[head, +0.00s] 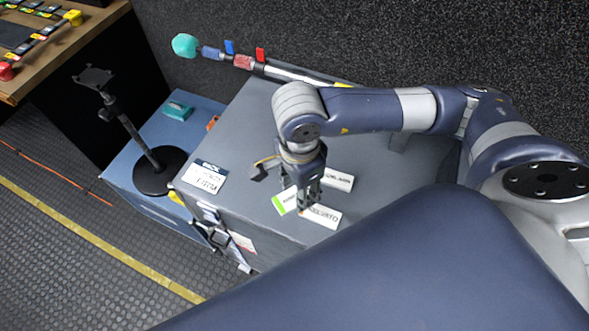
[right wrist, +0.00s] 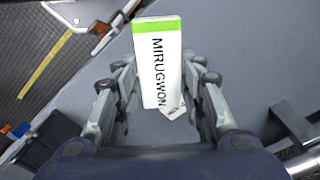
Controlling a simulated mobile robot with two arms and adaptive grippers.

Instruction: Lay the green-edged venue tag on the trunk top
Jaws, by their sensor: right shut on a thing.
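The green-edged venue tag (right wrist: 158,65) is white with a green band on one end and reads MIRUGWON in the right wrist view. My right gripper (right wrist: 160,105) is shut on it, with a finger on each side. In the head view the tag's green end (head: 284,203) shows left of my right gripper (head: 308,200), over the grey trunk top (head: 245,140). My gripper hides part of the tag. I cannot tell whether the tag touches the top. My left gripper is not in view.
Two white tags lie on the trunk top beside my gripper, one behind (head: 339,180) and one in front (head: 322,216). A dark-banded card (head: 205,178) lies near the left edge. A black stand (head: 155,175) is on a blue case at left. The trunk top's middle left is clear.

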